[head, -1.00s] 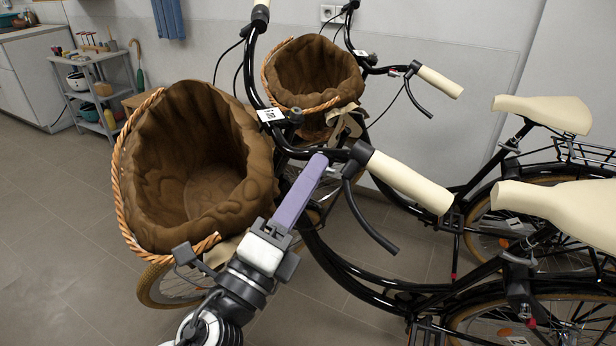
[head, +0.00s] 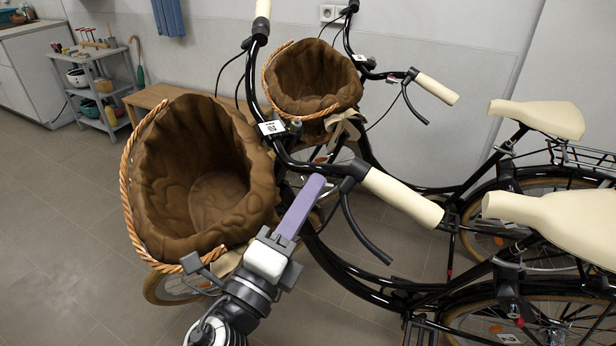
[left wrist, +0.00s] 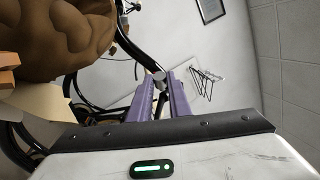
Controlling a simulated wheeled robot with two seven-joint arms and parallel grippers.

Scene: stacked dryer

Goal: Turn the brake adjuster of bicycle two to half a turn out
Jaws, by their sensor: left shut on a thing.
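The nearer bicycle has a cream handlebar grip (head: 403,197), a black brake lever (head: 362,230) and a brown-lined wicker basket (head: 205,180). I cannot read its number surely. My left gripper (head: 317,182) has purple fingers, seen side-on, with tips at the bar beside the brake lever mount. In the left wrist view, the left gripper (left wrist: 160,84) has its two fingers close together. A small grey rounded part, apparently the brake adjuster (left wrist: 159,75), shows at the tips. The fingers hide the adjuster in the head view, and its turn cannot be read. My right gripper is out of view.
A second bicycle with a similar basket (head: 312,78) stands behind, close to the wall. The nearer basket is just left of my left gripper. A wooden bench (head: 150,97) and grey shelf cart (head: 97,90) stand back left. Floor (head: 60,220) at left is clear.

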